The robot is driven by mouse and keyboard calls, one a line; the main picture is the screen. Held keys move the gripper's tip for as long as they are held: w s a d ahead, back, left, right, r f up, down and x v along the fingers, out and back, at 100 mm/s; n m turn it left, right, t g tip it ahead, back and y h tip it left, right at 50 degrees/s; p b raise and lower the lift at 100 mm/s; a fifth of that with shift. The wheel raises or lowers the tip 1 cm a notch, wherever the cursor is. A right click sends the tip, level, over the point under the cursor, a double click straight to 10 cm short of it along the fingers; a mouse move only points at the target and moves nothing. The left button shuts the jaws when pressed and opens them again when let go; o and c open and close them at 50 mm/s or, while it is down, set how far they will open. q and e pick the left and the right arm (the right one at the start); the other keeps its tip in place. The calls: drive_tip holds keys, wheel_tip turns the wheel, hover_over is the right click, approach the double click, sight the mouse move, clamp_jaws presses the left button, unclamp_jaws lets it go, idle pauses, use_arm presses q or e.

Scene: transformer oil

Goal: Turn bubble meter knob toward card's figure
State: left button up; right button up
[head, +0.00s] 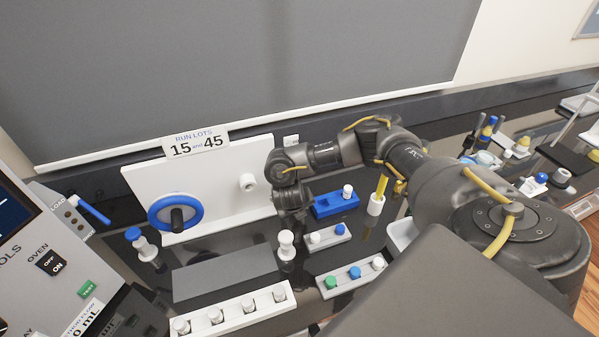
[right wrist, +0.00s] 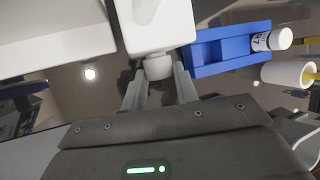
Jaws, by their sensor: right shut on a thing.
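In the right wrist view my right gripper (right wrist: 158,88) is shut on a pale round knob (right wrist: 158,67) at the lower end of a white body (right wrist: 155,25). In the head view my right gripper (head: 294,210) is in front of the right part of a white upright panel; it hides the knob there. A card (head: 195,143) on top of the panel reads "RUN LOTS 15 and 45". Another card (head: 85,318) at the lower left shows "0 mL", partly cut off. My left gripper is not in view.
The white panel (head: 225,195) carries a blue handwheel (head: 176,212). A blue tray (head: 335,205) holding a white-capped vial lies right of my gripper; it also shows in the right wrist view (right wrist: 210,52). Vial racks (head: 235,313) stand in front. A control box with an oven switch (head: 50,263) is left.

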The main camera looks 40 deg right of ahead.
drive_tip(key=shift+w+a+f+n+g+h, duration=0.1)
drive_tip(key=shift+a+n+g+h, duration=0.1)
drive_tip(key=shift+h, duration=0.6)
drive_tip(key=shift+w+a+n+g+h, duration=0.1)
drive_tip(key=shift+n+g+h, duration=0.1)
drive_tip(key=shift+h, duration=0.6)
drive_tip(key=shift+s+d+f, duration=0.1)
drive_tip(key=shift+s, duration=0.05)
drive_tip(key=o, duration=1)
drive_tip(key=shift+a, duration=0.3)
drive_tip(key=b+v, duration=0.2)
drive_tip(key=v, duration=0.8)
drive_tip(key=shift+r, duration=0.2)
drive_tip(key=shift+a, duration=0.1)
